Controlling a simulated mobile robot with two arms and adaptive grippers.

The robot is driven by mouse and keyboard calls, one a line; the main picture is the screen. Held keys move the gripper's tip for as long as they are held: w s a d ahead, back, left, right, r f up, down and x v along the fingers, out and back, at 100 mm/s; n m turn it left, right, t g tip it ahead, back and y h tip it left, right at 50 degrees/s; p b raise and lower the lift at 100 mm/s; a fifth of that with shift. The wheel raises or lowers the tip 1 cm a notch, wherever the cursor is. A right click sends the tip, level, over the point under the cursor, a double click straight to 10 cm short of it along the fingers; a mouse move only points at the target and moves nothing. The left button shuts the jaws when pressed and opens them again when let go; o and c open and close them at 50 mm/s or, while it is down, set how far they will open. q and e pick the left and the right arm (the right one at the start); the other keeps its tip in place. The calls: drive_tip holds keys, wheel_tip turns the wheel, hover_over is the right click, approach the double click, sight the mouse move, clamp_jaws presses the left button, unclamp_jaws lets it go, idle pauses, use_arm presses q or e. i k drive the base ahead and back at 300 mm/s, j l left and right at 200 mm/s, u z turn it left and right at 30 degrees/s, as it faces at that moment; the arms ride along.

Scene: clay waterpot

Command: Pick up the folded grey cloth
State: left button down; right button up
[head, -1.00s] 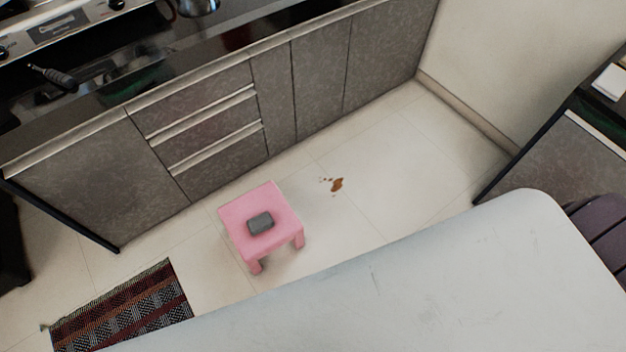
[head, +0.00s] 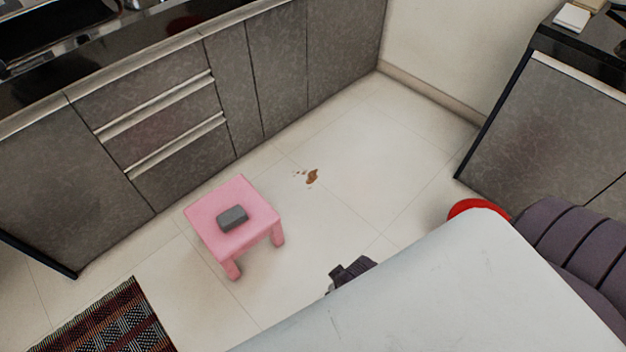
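The folded grey cloth (head: 232,217) is a small dark grey block lying on top of a pink stool (head: 213,206). The stool stands on the tiled floor in front of the grey cabinets, left of the middle of the head view. The cloth lies free, with nothing touching it from above. I make out neither of my grippers for sure. A small dark jointed shape (head: 352,271) shows past the edge of the white top, right of the stool; I cannot tell what it is.
A white table top (head: 450,300) with a rounded corner fills the lower right. A red round thing (head: 476,209) and a purple-grey chair (head: 580,245) are beside it. Brown stains (head: 312,177) mark the floor. A striped rug (head: 105,325) lies lower left.

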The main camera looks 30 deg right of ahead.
sight(235, 216)
drive_tip(key=i+l, duration=0.2)
drive_tip(key=l, duration=0.25)
drive_tip(key=i+l+u, duration=0.2)
drive_tip(key=l+u, duration=0.15)
drive_tip(key=i+l+u, duration=0.1)
drive_tip(key=l+u, duration=0.2)
drive_tip(key=l, duration=0.25)
drive_tip(key=i+l+u, duration=0.1)
drive_tip(key=l+u, duration=0.25)
drive_tip(key=l, duration=0.15)
